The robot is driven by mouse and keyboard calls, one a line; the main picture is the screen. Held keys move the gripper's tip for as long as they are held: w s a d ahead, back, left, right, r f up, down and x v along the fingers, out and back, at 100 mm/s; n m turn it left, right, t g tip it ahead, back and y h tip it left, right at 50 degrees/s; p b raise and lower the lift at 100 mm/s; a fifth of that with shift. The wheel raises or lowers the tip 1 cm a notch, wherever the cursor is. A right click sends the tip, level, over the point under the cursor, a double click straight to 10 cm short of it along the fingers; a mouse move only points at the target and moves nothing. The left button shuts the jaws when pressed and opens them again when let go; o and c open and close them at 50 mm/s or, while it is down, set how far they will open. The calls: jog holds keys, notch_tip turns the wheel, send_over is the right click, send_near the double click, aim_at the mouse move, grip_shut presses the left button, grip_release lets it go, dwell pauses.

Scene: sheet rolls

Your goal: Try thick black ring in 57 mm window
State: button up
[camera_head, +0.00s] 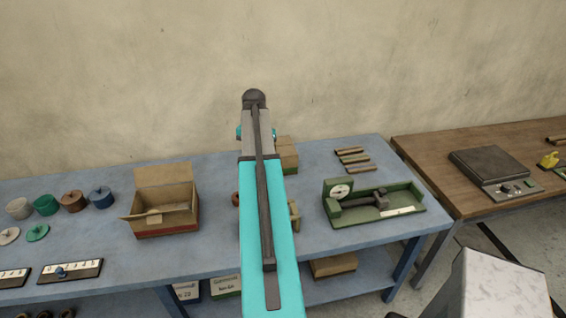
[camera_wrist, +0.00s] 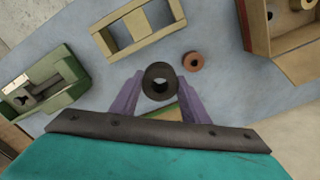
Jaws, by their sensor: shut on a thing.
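The thick black ring (camera_wrist: 160,68) is between the purple fingers of my gripper (camera_wrist: 160,92) in the wrist view. The gripper is shut on it, and its round hole faces the camera. A pale wooden frame with window openings (camera_wrist: 137,22) lies beyond the ring at the top of the wrist view, apart from it. No size marking on the windows is readable. In the head view my arm hides the ring and most of the frame; a bit of the frame (camera_head: 294,215) shows right of the arm.
A brown ring (camera_wrist: 193,61) lies right of the held ring. An open cardboard box (camera_head: 167,221) stands left of my arm, and a green gauge fixture (camera_head: 372,207) stands right. Several coloured rolls (camera_head: 46,205) sit at the far left. Bare blue tabletop shows between the frame and fixture.

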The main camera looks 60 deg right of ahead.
jog(key=w+a+r+n, duration=0.1)
jog(key=w+a+n, duration=0.1)
jog(key=w+a, duration=0.7)
jog(key=w+a+n, duration=0.3)
jog(key=w+a, duration=0.2)
jog(key=a, duration=0.8)
jog(key=w+a+r+n, duration=0.1)
jog(key=w+a+n, duration=0.1)
jog(key=w+a, duration=0.7)
jog(key=a+f+n+b, duration=0.2)
jog(key=a+f+b, duration=0.2)
jog(key=a, duration=0.9)
jog(key=a+f+n+b, duration=0.2)
jog(key=a+f+b, duration=0.3)
jog(key=a, duration=0.8)
jog(key=shift+f+b, duration=0.25)
jog(key=shift+b, duration=0.4)
jog(key=shift+w+a, duration=0.1)
jog(key=shift+a, duration=0.05)
